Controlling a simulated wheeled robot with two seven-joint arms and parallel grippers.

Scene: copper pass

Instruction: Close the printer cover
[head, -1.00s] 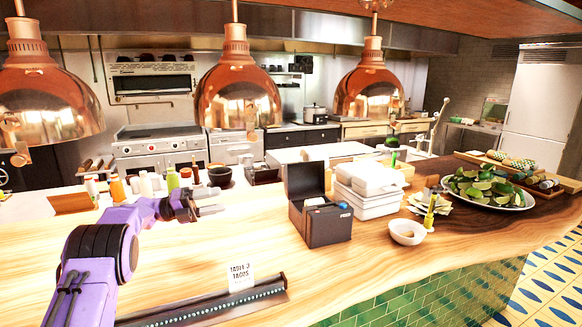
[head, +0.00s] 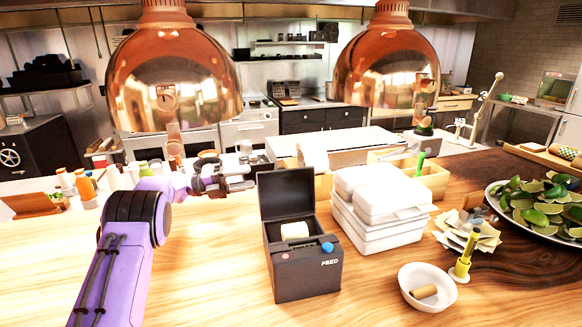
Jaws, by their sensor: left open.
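The black printer (head: 306,278) stands on the wooden counter in the middle of the head view. Its cover (head: 287,193) is raised upright at the back, and a pale paper roll (head: 295,231) shows inside. A blue button and the word FEED are on its front. My left gripper (head: 247,178) is open and empty, to the left of the raised cover and near its height. I cannot tell whether it touches the cover, but a small gap seems to show. My right gripper is not in view.
Stacked white boxes (head: 378,212) stand close to the printer's right. A white bowl (head: 427,286) and a platter of limes (head: 537,208) are further right. Copper lamps (head: 172,75) hang above. Bottles (head: 85,187) stand at the left. The counter in front of the printer's left is clear.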

